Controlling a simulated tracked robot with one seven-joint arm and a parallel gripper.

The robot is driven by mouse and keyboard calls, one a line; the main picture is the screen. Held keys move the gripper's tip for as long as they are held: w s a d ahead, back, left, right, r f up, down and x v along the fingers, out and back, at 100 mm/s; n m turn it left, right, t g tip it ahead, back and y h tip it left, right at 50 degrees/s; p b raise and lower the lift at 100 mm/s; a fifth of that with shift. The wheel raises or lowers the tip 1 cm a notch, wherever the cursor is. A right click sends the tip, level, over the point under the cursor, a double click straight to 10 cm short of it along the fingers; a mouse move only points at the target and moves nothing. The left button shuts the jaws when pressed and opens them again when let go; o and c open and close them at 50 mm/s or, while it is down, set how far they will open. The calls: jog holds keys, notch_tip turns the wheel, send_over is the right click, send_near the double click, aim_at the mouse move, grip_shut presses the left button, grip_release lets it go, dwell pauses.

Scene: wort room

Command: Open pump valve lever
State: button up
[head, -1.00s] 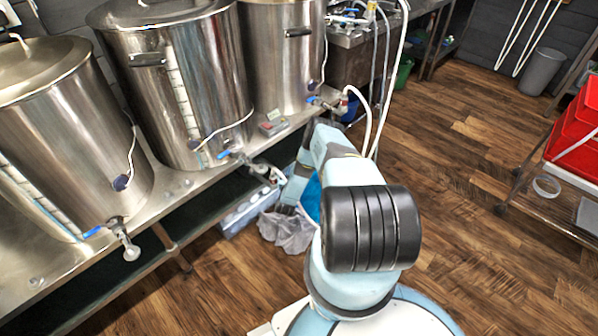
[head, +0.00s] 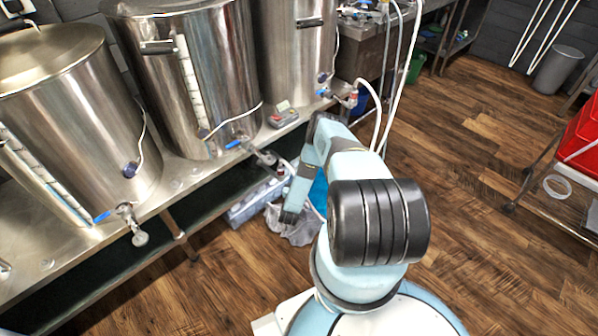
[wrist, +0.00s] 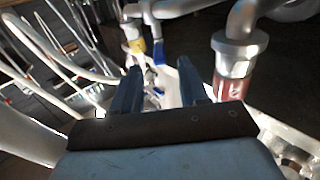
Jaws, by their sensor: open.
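In the wrist view a blue lever (wrist: 158,52) sits beside a metal fitting with a yellow band (wrist: 137,46). I take it for the pump valve lever. My gripper (wrist: 160,84) is open, with its two blue fingers apart and nothing seen held between them. The lever shows beyond the fingers, near the gap between them; whether they touch it I cannot tell. In the head view my forearm hangs down by the bench edge, and the fingertips and this lever cannot be made out.
A metal fitting with a red collar (wrist: 236,75) stands close to the right finger, and pale hoses (wrist: 75,65) run at left. Steel kettles (head: 190,75) with blue-handled taps stand on the bench. A grey bag (head: 295,228) lies below. Wood floor (head: 470,150) is open at right.

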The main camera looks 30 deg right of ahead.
jog(key=shift+v, duration=2.5)
jog(key=shift+c, duration=0.4)
